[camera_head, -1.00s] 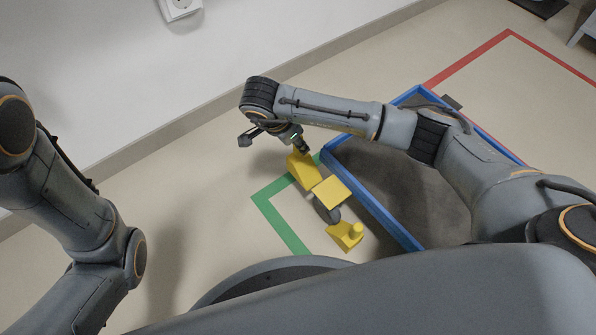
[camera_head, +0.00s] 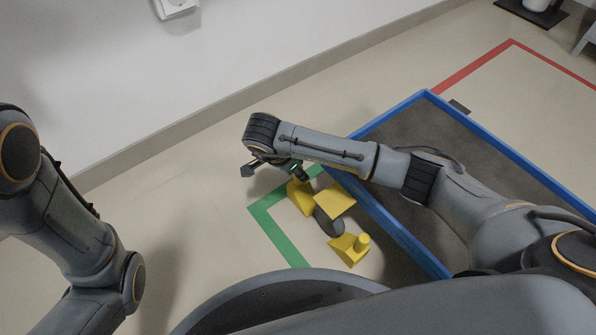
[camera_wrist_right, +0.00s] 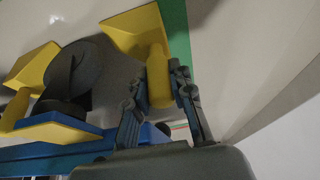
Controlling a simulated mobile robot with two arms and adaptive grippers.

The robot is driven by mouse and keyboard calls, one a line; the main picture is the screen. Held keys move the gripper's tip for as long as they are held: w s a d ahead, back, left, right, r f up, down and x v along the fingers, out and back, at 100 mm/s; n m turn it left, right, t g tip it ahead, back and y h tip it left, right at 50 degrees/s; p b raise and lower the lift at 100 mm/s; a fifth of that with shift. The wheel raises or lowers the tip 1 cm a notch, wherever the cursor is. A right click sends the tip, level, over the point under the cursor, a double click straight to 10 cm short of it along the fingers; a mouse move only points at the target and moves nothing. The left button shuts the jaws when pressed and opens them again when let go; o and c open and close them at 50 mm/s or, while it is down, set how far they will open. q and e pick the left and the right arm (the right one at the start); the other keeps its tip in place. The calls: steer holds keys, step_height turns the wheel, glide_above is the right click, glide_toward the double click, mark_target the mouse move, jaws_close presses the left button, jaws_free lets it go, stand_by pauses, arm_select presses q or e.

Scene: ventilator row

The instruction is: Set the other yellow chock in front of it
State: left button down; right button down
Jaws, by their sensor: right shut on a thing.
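One yellow chock (camera_head: 300,197) is at my right gripper (camera_head: 298,174), beside the dark caster wheel (camera_head: 328,223) under a yellow plate (camera_head: 336,200). The right wrist view shows the gripper (camera_wrist_right: 185,80) shut on this chock (camera_wrist_right: 132,28) by its upright yellow grip. The chock is close to the wheel (camera_wrist_right: 75,70); whether it touches wheel or floor I cannot tell. The other yellow chock (camera_head: 349,249), with an upright knob, stands on the floor on the wheel's near side. My left arm shows at left, but its gripper is out of view.
The wheel is at the corner of a blue-rimmed grey platform (camera_head: 394,232). Green tape (camera_head: 275,235) marks a corner on the floor around it. Red tape (camera_head: 475,65) lies farther off. A wall runs along the back; floor left of the green tape is clear.

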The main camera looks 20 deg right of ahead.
steer(key=shift+f, duration=0.1)
steer(key=c, duration=1.2)
jaws_free()
steer(key=shift+o, duration=0.2)
steer(key=p+v, duration=0.9)
steer(key=v, duration=0.3)
steer(key=shift+d, duration=0.1)
